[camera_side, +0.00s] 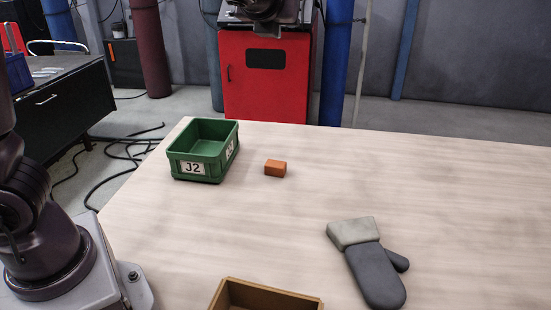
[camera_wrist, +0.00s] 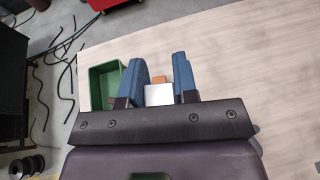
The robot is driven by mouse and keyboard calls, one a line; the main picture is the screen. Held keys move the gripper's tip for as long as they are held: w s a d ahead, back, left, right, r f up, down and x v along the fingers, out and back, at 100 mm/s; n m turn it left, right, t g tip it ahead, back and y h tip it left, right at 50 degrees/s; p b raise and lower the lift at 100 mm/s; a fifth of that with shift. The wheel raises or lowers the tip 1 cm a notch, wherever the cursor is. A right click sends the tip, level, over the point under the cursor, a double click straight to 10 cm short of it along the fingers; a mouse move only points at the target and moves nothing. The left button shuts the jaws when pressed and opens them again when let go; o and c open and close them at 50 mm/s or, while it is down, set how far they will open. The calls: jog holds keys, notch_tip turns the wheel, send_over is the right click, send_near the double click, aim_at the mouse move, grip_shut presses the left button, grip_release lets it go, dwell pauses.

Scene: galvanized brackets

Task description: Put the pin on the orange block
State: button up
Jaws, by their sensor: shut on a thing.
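The orange block (camera_side: 275,168) lies on the pale wooden table, to the right of the green bin, with nothing on its top. My gripper (camera_wrist: 160,74) shows only in the wrist view. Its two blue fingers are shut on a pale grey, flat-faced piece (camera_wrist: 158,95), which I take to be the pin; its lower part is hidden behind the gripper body. Part of the orange block (camera_wrist: 158,79) shows beyond the held piece, between the fingers.
The green bin (camera_side: 203,167) marked J2 stands near the table's far left corner. A grey mitten (camera_side: 378,275) lies at the front right. A brown open box (camera_side: 224,296) is cut off at the bottom edge. The table right of the block is clear.

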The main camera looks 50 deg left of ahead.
jog(key=w+a+m+t+h, duration=0.2)
jog(key=w+a+m+h, duration=0.1)
jog(key=a+m+h, duration=0.25)
jog(key=s+a+m+h, duration=0.3)
jog(key=s+m+h, duration=0.3)
jog(key=h, duration=0.2)
send_over(282, 162)
jog(key=shift+g, duration=0.3)
jog(key=f, duration=3.5)
jog(key=shift+s+d+f, duration=0.1)
jog(key=shift+s+f, duration=0.2)
jog(key=shift+s, duration=0.05)
jog(key=shift+w+f, duration=0.15)
jog(key=shift+f, duration=0.1)
jog(key=shift+w+f, duration=0.1)
jog(key=shift+f, duration=1.45)
